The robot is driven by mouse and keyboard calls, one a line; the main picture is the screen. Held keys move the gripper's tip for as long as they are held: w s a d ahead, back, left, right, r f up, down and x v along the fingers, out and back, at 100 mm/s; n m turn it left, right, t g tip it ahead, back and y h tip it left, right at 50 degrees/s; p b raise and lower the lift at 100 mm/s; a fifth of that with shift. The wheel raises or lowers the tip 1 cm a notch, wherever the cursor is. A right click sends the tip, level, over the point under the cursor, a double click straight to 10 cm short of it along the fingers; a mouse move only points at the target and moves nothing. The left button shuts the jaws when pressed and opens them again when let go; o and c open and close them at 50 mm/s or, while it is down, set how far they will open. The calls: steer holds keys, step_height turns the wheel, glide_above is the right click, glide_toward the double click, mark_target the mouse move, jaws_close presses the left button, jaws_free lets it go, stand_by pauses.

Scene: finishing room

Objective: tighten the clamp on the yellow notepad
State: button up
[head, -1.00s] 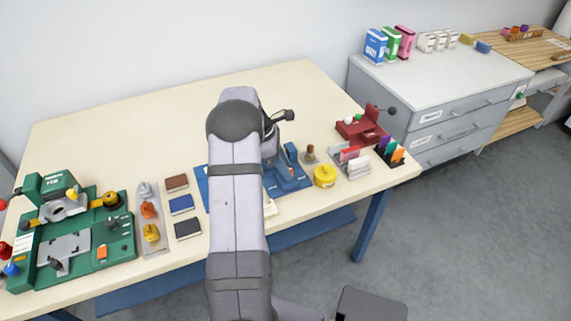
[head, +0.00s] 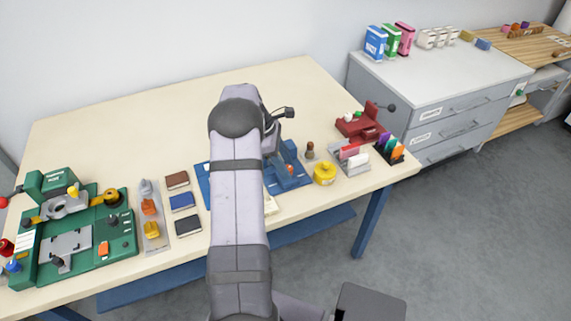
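A blue fixture (head: 291,174) stands on a blue base at the front middle of the bench, with an orange part on it. A pale yellow pad (head: 271,205), perhaps the yellow notepad, shows at the front edge of this base, mostly hidden behind my arm. I cannot make out the clamp on it. My gripper (head: 273,143) is just right of my forearm, over the back of the blue fixture. Its fingers are mostly hidden, so I cannot tell whether it is open, holding something or touching the fixture.
A green machine (head: 72,235) and a grey tray with orange and yellow parts (head: 152,240) are at left. Small books (head: 182,202) lie left of my arm. A yellow round tin (head: 324,173), a card holder (head: 354,158) and a red device (head: 360,126) stand at right. The back of the bench is clear.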

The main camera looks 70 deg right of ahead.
steer(key=d+b+v, duration=0.1)
steer(key=b+v, duration=0.1)
steer(key=v, duration=0.5)
steer(key=shift+a+r, duration=0.2)
steer(key=shift+a, duration=0.35)
steer(key=w+a+t, duration=0.1)
steer(key=w+a, duration=0.7)
steer(key=a, duration=0.4)
steer(key=w+a+t, duration=0.2)
steer(key=w+a, duration=0.5)
steer(key=a, duration=0.6)
steer(key=s+a+f+m, duration=0.1)
steer(key=s+a, duration=0.2)
steer(key=a, duration=0.5)
steer(key=s+a+f+m+t+y, duration=0.1)
steer(key=s+a, duration=0.2)
steer(key=a, duration=0.5)
steer(key=s+a+f+m, duration=0.1)
steer(key=s+a, duration=0.1)
steer(key=a, duration=0.6)
steer(key=shift+s+f, duration=0.2)
steer(key=shift+s, duration=0.2)
